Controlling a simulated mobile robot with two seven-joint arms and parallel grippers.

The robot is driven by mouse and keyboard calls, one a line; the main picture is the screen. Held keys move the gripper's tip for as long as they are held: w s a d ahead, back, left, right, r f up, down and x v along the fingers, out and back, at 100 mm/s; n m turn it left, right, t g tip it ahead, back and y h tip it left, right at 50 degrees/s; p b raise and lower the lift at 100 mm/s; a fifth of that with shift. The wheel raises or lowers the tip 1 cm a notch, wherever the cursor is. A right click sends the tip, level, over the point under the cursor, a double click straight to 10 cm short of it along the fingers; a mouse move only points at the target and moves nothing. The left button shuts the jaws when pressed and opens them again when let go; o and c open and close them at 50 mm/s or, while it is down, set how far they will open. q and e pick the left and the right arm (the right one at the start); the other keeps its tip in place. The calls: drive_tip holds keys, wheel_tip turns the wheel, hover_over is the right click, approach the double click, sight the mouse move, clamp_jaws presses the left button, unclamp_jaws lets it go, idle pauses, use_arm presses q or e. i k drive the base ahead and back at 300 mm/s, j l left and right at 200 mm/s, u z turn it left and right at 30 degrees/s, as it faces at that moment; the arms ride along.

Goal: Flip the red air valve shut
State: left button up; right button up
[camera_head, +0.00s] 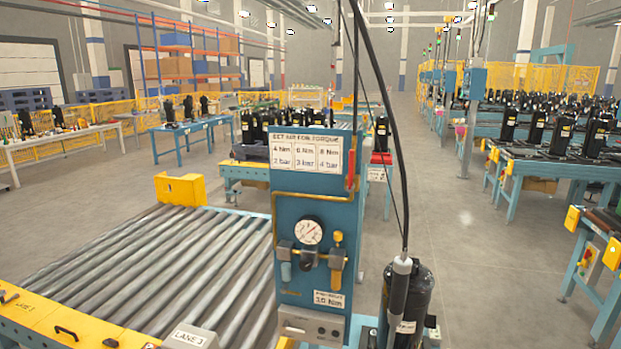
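A red lever (351,169), which looks like the air valve handle, stands about upright at the upper right edge of a blue panel (290,205). A brass-coloured pipe (312,196) runs across the panel below it. A round pressure gauge (308,230) sits lower on the panel, with a regulator and small fittings below. The gauge needle is too small to read surely. A sign (306,153) above reads "SET AIR FOR TORQUE" with several Nm and bar values. Neither of my grippers is in view.
A roller conveyor (160,255) lies left of the panel. A black compressor (418,290) stands at the lower right, with a hanging tool (399,285) and its black hose in front. Open grey floor (480,250) lies to the right, before blue benches with compressors.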

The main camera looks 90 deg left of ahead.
sight(351, 185)
drive_tip(key=u, duration=2.95)
